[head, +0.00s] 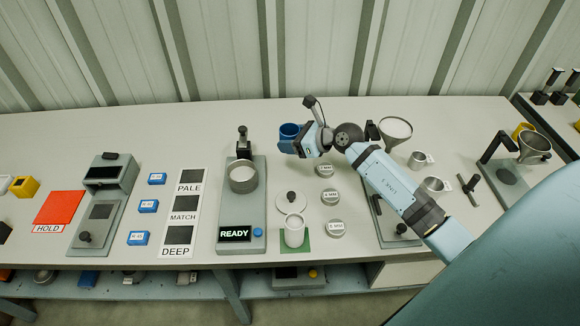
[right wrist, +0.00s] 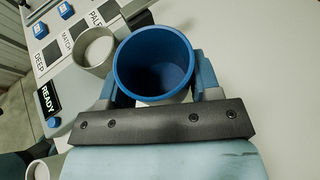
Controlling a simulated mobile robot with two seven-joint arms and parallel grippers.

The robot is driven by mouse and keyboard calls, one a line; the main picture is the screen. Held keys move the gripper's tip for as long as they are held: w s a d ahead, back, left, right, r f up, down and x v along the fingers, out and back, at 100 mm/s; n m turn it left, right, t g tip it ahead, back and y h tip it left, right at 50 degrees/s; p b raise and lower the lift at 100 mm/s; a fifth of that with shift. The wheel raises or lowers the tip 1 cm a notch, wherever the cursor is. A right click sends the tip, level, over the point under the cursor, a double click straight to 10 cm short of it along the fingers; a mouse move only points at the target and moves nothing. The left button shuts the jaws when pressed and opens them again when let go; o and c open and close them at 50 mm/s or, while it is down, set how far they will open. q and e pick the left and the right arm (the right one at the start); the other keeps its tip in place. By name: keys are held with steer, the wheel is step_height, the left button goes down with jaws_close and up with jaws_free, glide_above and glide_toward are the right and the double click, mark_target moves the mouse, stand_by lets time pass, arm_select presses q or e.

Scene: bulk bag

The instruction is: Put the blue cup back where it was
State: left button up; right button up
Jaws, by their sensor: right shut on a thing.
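The blue cup (head: 289,131) is near the back of the bench in the head view, partly hidden by my right gripper. In the right wrist view the blue cup (right wrist: 155,62) shows its open rim and looks empty. My right gripper (head: 287,146) is shut on it, with one finger on each side of the cup in the right wrist view (right wrist: 153,88). I cannot tell whether the cup touches the bench. My left gripper is not in view.
A grey station with a READY display (head: 235,234) and a metal cup (head: 243,177) stands left of the blue cup. A white cup (head: 294,231) stands on a green square in front. Labelled discs (head: 330,197) lie near my arm. A funnel (head: 396,129) stands to the right. The back-left bench is clear.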

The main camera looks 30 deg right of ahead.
glide_above(291, 174)
step_height(291, 174, down, 7)
steer(key=shift+f, duration=0.1)
steer(key=shift+f+b, duration=0.35)
steer(key=shift+f, duration=1.65)
steer(key=shift+f, duration=0.15)
steer(key=o, duration=1)
